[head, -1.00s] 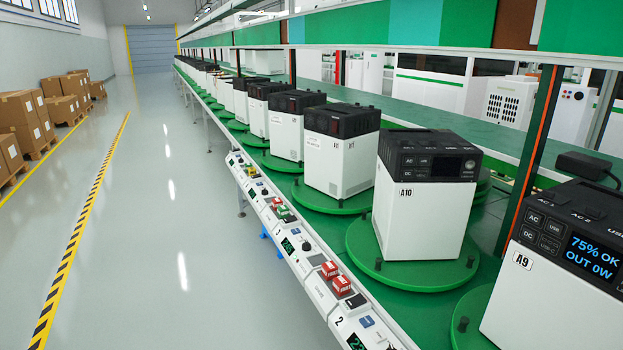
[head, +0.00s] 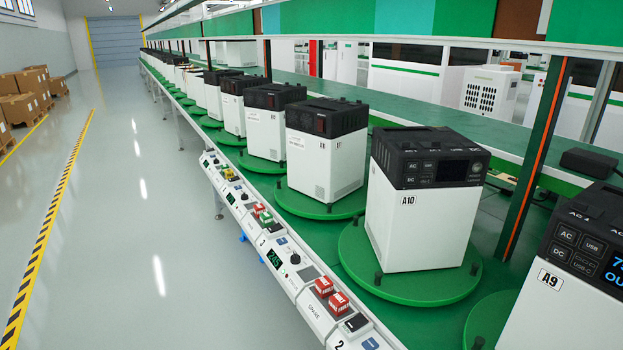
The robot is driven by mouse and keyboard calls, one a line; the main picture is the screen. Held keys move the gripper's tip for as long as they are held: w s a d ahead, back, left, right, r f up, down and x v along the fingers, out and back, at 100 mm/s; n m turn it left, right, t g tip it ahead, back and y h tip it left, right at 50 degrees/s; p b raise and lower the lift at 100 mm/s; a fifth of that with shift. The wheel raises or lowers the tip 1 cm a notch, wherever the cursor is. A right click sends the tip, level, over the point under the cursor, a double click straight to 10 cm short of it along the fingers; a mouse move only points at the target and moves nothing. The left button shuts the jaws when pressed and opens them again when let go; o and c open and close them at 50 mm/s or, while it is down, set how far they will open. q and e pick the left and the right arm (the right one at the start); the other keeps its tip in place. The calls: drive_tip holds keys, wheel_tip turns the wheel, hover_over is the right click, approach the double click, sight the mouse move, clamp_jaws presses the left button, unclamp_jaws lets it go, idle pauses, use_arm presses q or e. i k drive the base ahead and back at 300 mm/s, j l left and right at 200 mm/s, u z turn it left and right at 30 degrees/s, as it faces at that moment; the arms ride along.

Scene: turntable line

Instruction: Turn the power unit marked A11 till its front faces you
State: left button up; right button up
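Neither of my grippers is in view. The power unit just beyond A10 (head: 327,153) is a white box with a black top, standing on a round green turntable (head: 300,206). A small mark on its right-hand side looks like A11 but is too small to read surely. Its left side carries small print, and a small dark reddish window shows in the black top. No lit screen or button panel like A9's shows on it. A10 (head: 416,215) stands nearer on its own turntable (head: 440,290), its button panel turned toward me.
Unit A9 (head: 552,315) with a lit blue screen is at the right edge. A control rail (head: 300,285) with red blocks and switches runs along the line's front edge. A green-orange post (head: 535,160) stands behind A10. The grey floor (head: 130,230) at left is clear; cartons (head: 22,108) stand beyond.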

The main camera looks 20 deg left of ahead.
sight(295, 202)
drive_tip(key=i+j+z, duration=0.1)
drive_tip(key=j, duration=0.3)
drive_tip(key=i+j+z, duration=0.1)
drive_tip(key=j, duration=0.3)
drive_tip(key=i+j+z, duration=0.1)
drive_tip(key=i+j, duration=0.15)
drive_tip(key=j, duration=0.15)
drive_tip(key=i+j, duration=0.15)
drive_tip(key=j, duration=0.25)
drive_tip(key=i+j+z, duration=0.15)
drive_tip(key=j, duration=0.3)
drive_tip(key=j+z, duration=0.1)
drive_tip(key=j, duration=0.3)
drive_tip(key=i, duration=0.05)
